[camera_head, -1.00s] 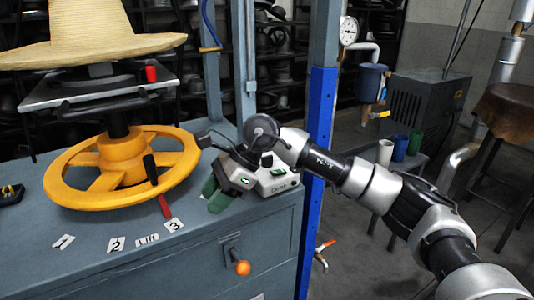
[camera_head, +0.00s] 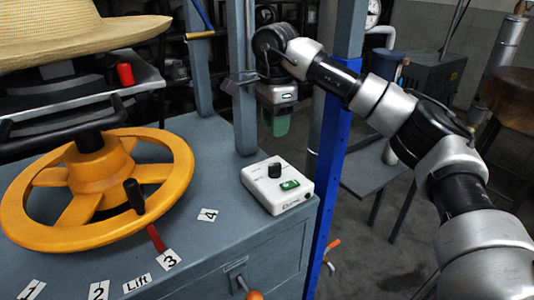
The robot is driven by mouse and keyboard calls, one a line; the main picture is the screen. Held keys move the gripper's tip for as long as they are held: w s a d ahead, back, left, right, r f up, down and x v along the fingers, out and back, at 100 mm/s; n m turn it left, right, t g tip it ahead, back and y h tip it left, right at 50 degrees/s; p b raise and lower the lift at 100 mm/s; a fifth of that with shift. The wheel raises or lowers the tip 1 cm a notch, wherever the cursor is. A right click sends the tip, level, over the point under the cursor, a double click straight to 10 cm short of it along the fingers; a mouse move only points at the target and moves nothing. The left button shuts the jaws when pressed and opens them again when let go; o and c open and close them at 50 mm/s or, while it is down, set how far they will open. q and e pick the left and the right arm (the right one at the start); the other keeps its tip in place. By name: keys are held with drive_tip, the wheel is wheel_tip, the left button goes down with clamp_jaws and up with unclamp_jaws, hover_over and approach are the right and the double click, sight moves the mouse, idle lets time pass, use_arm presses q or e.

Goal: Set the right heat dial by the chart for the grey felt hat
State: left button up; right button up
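A white control box (camera_head: 278,186) sits on the right corner of the grey-blue bench. The dial's markings are too small to read. I cannot tell whether this is the right heat dial. My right gripper (camera_head: 277,122) hangs pointing down above and behind the box, apart from it, with green fingers. They overlap in this view, so their opening does not show. No chart and no grey felt hat can be made out. My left gripper is not in view.
A tan straw hat (camera_head: 70,28) sits on the press above a yellow handwheel (camera_head: 165,205). A blue post (camera_head: 332,150) stands right of the box.

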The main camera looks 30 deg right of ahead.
sight(275, 164)
drive_tip(key=f, duration=0.7)
drive_tip(key=f+b, duration=0.1)
drive_tip(key=f, duration=0.2)
drive_tip(key=shift+s+f, duration=0.15)
drive_tip(key=shift+s, duration=0.15)
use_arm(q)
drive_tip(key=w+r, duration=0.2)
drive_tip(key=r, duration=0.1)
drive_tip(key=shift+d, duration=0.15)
use_arm(e)
clamp_jaws()
